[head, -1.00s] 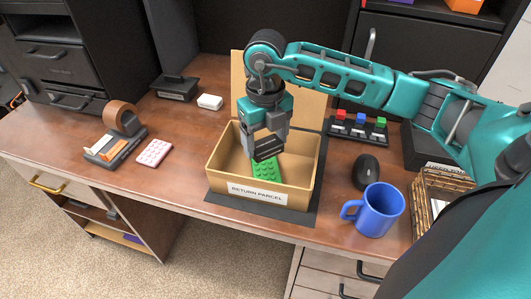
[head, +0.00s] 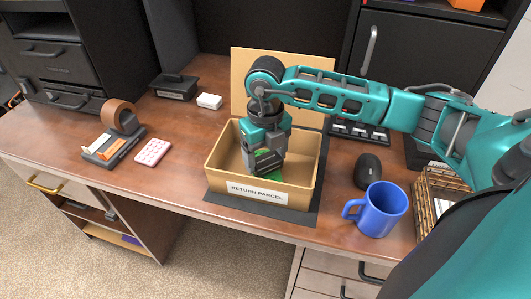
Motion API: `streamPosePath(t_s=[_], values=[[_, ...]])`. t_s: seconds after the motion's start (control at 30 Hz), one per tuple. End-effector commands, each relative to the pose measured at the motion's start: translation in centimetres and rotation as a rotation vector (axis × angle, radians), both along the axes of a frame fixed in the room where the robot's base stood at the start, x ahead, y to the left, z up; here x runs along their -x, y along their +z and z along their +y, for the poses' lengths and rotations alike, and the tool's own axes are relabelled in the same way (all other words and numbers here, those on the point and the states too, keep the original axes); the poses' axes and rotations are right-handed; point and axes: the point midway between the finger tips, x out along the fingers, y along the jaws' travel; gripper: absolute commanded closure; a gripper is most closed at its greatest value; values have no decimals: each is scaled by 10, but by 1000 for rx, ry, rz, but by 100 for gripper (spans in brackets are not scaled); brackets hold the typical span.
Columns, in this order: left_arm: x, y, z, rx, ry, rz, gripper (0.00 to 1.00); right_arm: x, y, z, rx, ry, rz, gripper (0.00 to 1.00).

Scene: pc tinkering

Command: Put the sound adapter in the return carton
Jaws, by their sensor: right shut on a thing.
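The return carton (head: 229,187) is an open tan box labelled "RETURN PARCEL" on a dark mat, its flap raised at the back. My right gripper (head: 265,159) points down inside it, shut on a small dark piece (head: 268,163). I cannot tell for certain that this dark piece is the sound adapter. A green piece (head: 271,178) is in the carton, partly hidden behind the dark piece and the gripper. I cannot tell whether the two pieces touch. My left gripper is not in view.
A blue mug (head: 380,210) and a black mouse (head: 368,171) stand right of the carton, with a wicker basket (head: 425,205) beyond. On the left are a pink block (head: 152,151), a white box (head: 209,101) and a dark organiser (head: 104,155). The desk between them and the carton is clear.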

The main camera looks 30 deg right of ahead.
Motion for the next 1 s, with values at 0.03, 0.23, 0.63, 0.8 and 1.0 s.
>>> streamPosePath(t_s=[0.03,0.23,0.63,0.8,1.0], values=[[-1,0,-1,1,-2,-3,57,0,-1,0,0,0,0,58],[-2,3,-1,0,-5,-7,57,0,0,0,1,0,0,13],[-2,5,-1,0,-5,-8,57,0,2,0,1,0,0,1],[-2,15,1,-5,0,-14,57,0,20,0,0,0,-2,1],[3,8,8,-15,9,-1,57,-1,64,0,0,1,-6,1]])
